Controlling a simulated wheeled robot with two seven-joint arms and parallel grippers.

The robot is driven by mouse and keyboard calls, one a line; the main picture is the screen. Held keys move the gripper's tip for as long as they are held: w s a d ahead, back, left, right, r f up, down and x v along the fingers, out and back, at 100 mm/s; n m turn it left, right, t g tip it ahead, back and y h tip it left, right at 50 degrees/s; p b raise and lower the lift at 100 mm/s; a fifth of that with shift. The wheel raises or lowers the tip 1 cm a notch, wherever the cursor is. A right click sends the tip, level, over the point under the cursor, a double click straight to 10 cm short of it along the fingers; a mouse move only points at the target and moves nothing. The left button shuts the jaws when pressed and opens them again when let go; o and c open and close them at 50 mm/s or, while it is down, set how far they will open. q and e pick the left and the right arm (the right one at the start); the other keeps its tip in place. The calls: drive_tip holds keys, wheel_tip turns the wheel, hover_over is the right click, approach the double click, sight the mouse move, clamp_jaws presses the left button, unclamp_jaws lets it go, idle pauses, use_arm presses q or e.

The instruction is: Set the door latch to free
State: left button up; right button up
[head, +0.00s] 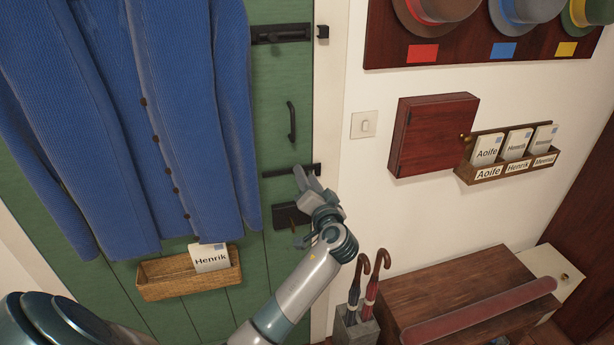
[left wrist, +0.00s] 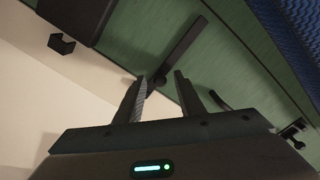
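A black bar latch (head: 277,173) lies across the green door (head: 270,130), close to its right edge, below the black pull handle (head: 292,122). In the left wrist view the bar (left wrist: 182,48) runs slantwise, and one end of it shows between and just beyond my fingertips. My left gripper (head: 303,172) is in front of the bar's right part and hides some of it. In the left wrist view the gripper (left wrist: 159,77) is open, its two fingers apart with nothing clearly held. I cannot tell whether a finger touches the bar. My right gripper is not in view.
A black bolt (head: 281,33) is higher on the door, and a dark lock box (head: 287,216) is below the latch. Umbrellas (head: 372,288) and a bench (head: 450,285) stand at lower right.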

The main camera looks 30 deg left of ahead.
use_arm(q)
clamp_jaws()
wheel_tip(320, 180, up, 2)
drive_tip(key=n+b, duration=0.1)
drive_tip(key=b, duration=0.1)
drive_tip(key=n+b, duration=0.2)
drive_tip(key=shift+s+a+r, duration=0.1)
drive_tip(key=shift+s+r, duration=0.05)
drive_tip(key=shift+r, duration=0.05)
drive_tip(key=shift+s+a+r+n+b, duration=0.15)
drive_tip(key=shift+s+r+n+b, duration=0.05)
drive_tip(key=shift+r+n+b, duration=0.75)
drive_tip(key=shift+s+a+r+n+b, duration=0.2)
drive_tip(key=shift+r+n+b, duration=0.2)
drive_tip(key=shift+n, duration=0.25)
